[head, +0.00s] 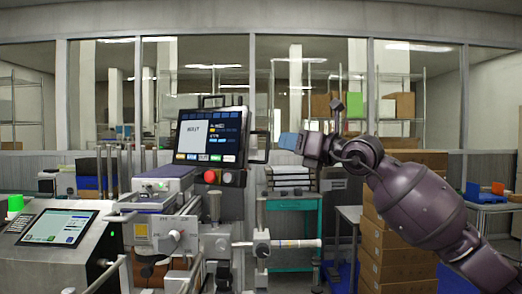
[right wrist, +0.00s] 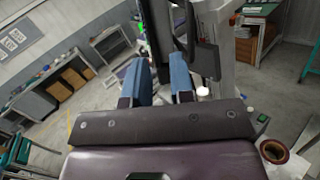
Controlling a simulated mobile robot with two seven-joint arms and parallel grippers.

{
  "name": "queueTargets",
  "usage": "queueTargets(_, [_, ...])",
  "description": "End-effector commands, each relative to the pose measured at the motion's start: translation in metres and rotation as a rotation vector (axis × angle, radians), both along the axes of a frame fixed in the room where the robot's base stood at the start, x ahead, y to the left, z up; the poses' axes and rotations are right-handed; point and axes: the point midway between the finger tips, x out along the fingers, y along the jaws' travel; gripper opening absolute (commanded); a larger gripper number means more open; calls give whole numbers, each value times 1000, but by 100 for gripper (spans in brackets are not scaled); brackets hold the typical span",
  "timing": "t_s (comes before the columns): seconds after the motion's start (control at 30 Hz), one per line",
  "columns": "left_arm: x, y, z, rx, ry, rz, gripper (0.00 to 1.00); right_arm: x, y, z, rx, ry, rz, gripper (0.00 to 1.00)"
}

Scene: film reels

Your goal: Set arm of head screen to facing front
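The head screen (head: 210,137) is a black tilted panel with a lit display, a red button below it and a handle loop (head: 259,148) on its right side. It faces roughly toward me, turned a little. The arm behind it is mostly hidden. My right gripper (head: 286,141) is just right of the handle, with its blue fingers pointing left and apart from the handle. In the right wrist view, my right gripper (right wrist: 159,82) has its two fingers spread with nothing clasped. The dark screen edge (right wrist: 160,25) shows beyond the fingertips. My left gripper is not in view.
A lower tilted touch panel (head: 60,227) sits at the left. Machine rollers and a horizontal shaft (head: 290,244) stand below the screen. A teal cart (head: 295,205) and stacked cardboard boxes (head: 400,240) stand to the right and behind.

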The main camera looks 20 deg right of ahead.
Motion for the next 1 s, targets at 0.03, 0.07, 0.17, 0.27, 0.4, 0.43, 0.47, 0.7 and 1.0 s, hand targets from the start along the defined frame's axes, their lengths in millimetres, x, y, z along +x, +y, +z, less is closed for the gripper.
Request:
queueTargets(0.03, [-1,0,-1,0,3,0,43,5,-5,-6,-30,17,-39,22])
queueTargets(0.07, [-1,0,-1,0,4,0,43,7,-8,-9,-47,27,-61,22])
queueTargets(0.17, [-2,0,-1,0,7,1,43,12,-16,-16,-83,63,-116,22])
queueTargets(0.27, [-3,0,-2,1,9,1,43,14,-18,-21,-83,98,-129,22])
queueTargets(0.4, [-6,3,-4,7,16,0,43,20,-14,-22,-70,108,-127,22])
queueTargets(0.43, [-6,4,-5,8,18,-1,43,23,-13,-22,-71,109,-127,22])
queueTargets(0.47, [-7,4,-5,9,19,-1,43,26,-11,-22,-70,109,-125,22])
queueTargets(0.7, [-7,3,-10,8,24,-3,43,61,8,-23,-69,108,-124,22])
queueTargets(1.0, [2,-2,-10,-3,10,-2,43,99,27,-23,-69,109,-125,22])
